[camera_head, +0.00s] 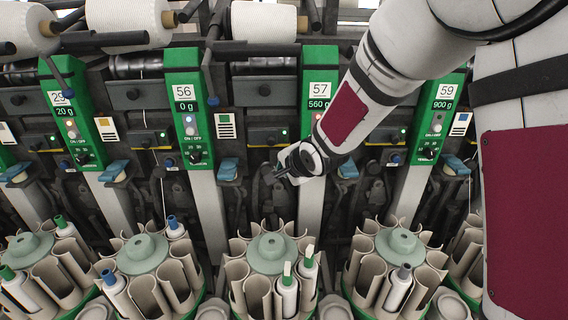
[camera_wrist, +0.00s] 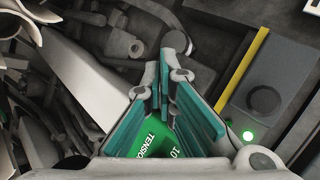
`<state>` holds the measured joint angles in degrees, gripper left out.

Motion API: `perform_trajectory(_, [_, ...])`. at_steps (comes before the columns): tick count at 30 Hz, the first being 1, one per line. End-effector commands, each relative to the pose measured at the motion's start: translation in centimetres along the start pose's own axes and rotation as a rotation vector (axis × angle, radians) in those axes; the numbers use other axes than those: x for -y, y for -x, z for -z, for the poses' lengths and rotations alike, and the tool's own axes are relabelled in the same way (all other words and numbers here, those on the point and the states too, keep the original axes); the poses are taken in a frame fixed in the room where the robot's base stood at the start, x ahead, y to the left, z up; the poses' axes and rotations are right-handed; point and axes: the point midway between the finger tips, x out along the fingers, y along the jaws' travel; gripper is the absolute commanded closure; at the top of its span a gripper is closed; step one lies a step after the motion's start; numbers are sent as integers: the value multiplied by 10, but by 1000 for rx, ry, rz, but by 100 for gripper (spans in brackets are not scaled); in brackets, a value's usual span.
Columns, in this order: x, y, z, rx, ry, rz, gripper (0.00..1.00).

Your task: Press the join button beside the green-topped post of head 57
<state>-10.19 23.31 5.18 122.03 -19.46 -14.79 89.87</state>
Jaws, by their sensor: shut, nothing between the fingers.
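The green-topped post (camera_head: 319,85) of head 57 stands right of centre in the head view, its label reading 57 and 560 g. My gripper (camera_head: 279,174) is shut and empty, left of the post's lower part, and hides some of it. In the wrist view the fingers (camera_wrist: 163,72) meet, with the post's green face (camera_wrist: 155,143) with TENSION lettering behind them. Beside the post, to the right in the wrist view, is a dark grey box (camera_wrist: 280,75) with a round black button (camera_wrist: 264,99) and a lit green lamp (camera_wrist: 248,136). The button is apart from the fingers.
Neighbouring green posts stand left, one marked 56 (camera_head: 183,92), and right (camera_head: 445,95). Bobbin magazines with pale green hubs (camera_head: 271,252) line the front below. A blue lever (camera_head: 228,169) sits left of the gripper. My arm covers the upper right.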

Motion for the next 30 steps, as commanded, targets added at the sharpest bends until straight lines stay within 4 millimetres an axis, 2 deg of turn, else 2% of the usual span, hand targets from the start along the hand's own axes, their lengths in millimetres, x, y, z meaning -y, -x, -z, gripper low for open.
perform_trajectory(30, [6, -8, 6, 0, 0, -1, 100])
